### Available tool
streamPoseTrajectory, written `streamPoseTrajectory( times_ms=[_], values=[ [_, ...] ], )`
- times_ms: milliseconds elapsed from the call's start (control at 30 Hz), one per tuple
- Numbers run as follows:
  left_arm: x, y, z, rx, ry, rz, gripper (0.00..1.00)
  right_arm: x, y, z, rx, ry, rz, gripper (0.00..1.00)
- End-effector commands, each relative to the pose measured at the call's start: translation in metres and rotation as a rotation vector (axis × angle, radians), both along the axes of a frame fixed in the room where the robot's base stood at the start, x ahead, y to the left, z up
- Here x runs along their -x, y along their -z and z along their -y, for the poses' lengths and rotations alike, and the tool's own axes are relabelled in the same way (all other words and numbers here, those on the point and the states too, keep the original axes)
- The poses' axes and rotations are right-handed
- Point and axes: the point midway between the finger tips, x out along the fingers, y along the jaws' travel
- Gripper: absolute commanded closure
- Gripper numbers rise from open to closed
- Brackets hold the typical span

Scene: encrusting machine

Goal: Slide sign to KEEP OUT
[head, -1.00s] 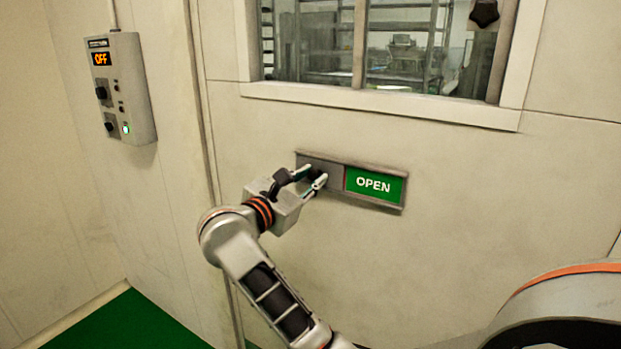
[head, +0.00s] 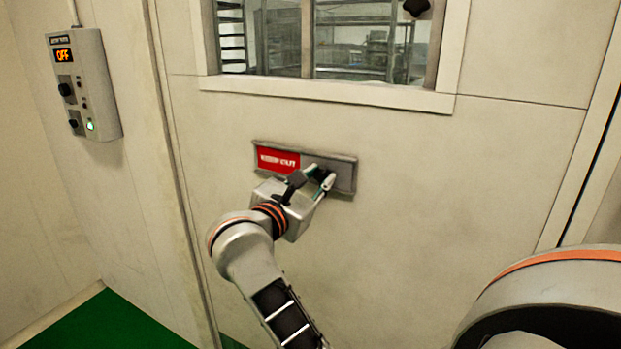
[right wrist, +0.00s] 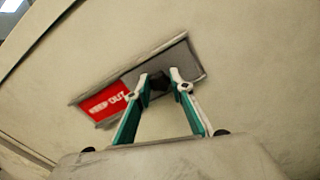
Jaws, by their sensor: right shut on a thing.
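The sliding sign (head: 345,172) is a grey framed strip on the pale door, below the window. Its left half shows a red KEEP OUT panel (head: 278,160), which also reads clearly in the right wrist view (right wrist: 103,103). The grey slider plate (right wrist: 187,62) covers the right half, and no green OPEN panel shows. My right gripper (head: 319,176) is at the slider, its fingers shut on the dark knob (right wrist: 159,83). The fingers partly hide the knob in the head view. My left gripper is not in view.
A grey control box (head: 84,85) with an orange OFF display hangs on the wall at the left. A window (head: 325,40) with a pale sill is above the sign. The door surface around the sign is bare.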

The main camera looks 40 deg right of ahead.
Motion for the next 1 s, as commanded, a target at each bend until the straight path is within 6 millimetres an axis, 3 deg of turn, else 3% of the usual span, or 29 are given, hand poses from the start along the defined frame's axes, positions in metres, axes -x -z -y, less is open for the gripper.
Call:
streamPoseTrajectory(
  times_ms=[267, 300, 367, 767, 1000],
  values=[
    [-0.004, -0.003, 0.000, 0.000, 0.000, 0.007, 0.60, 0.004, 0.001, 0.003, 0.000, 0.012, 0.001, 1.00],
    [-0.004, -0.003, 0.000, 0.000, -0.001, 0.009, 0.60, 0.003, 0.001, 0.003, 0.000, 0.012, 0.001, 0.73],
    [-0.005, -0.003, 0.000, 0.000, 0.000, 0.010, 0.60, 0.003, 0.001, 0.003, -0.001, 0.010, 0.001, 0.61],
    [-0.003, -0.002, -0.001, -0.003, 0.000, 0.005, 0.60, 0.002, -0.004, 0.002, -0.001, 0.006, 0.002, 0.61],
    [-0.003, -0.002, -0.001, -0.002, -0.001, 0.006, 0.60, 0.002, -0.040, 0.002, -0.004, 0.007, 0.006, 0.61]
  ],
)
